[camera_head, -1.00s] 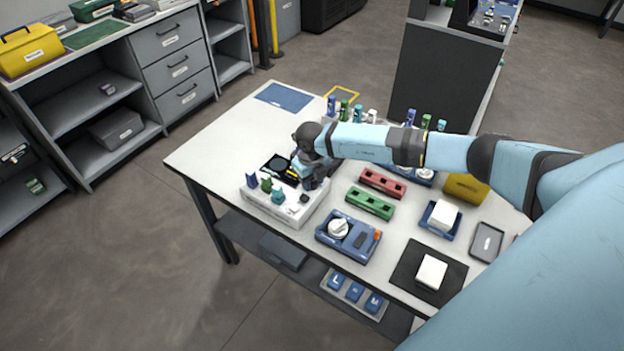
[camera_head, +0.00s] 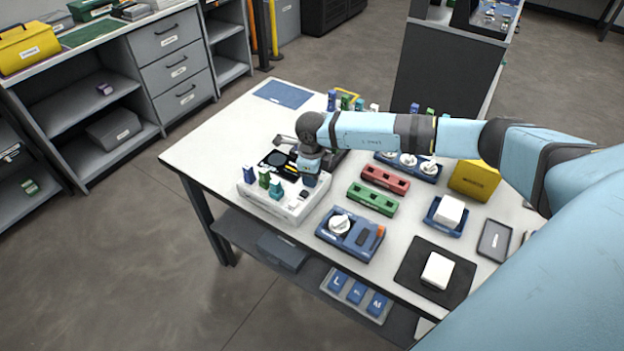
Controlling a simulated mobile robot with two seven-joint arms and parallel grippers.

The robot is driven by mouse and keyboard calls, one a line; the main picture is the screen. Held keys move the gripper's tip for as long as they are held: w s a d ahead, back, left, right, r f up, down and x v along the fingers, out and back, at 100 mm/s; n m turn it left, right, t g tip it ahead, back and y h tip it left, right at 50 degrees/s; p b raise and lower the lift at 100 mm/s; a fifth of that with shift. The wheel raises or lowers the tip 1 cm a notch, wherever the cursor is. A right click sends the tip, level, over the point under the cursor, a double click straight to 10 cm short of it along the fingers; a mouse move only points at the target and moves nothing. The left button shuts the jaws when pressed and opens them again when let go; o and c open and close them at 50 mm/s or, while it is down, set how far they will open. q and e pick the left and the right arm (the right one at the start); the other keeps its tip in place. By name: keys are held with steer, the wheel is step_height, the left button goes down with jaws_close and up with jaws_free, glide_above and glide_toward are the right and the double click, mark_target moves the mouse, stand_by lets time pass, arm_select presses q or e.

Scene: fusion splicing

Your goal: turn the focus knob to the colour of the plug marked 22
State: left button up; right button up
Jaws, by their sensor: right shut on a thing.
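My right gripper (camera_head: 310,174) points down at the back right part of a white box-shaped device (camera_head: 268,206). It is shut on a small part there, seemingly the focus knob, which the fingers mostly hide; I cannot read its setting. A blue plug (camera_head: 249,174), a green plug (camera_head: 264,178) and a teal plug (camera_head: 275,189) stand upright along the device's left side. More blue, green and teal plugs stand at the table's back. Any number on the plugs is too small to read, so I cannot tell which is 22. My left gripper is out of view.
A red block (camera_head: 385,179) and a green block (camera_head: 372,199) lie right of the device. A blue tray (camera_head: 350,234) with a white round part sits in front. A yellow box (camera_head: 475,180) stands at the right. The table's left part is clear.

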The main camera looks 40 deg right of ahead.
steer(key=n+b, duration=0.3)
steer(key=n, duration=0.1)
steer(key=shift+f+n, duration=0.1)
steer(key=shift+n, duration=0.2)
steer(key=shift+n+b, duration=0.5)
steer(key=shift+n, duration=0.4)
steer(key=shift+n+b, duration=0.65)
steer(key=shift+n, duration=0.95)
arm_select(q)
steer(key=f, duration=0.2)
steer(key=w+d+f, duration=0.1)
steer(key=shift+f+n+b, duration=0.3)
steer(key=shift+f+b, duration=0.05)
steer(key=shift+b, duration=0.05)
arm_select(e)
steer(key=shift+n, duration=0.3)
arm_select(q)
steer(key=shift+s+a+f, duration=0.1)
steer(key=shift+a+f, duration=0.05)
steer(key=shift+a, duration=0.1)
arm_select(e)
steer(key=shift+r, duration=0.2)
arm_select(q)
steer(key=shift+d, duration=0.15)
arm_select(e)
steer(key=o, duration=0.6)
steer(key=shift+o, duration=0.2)
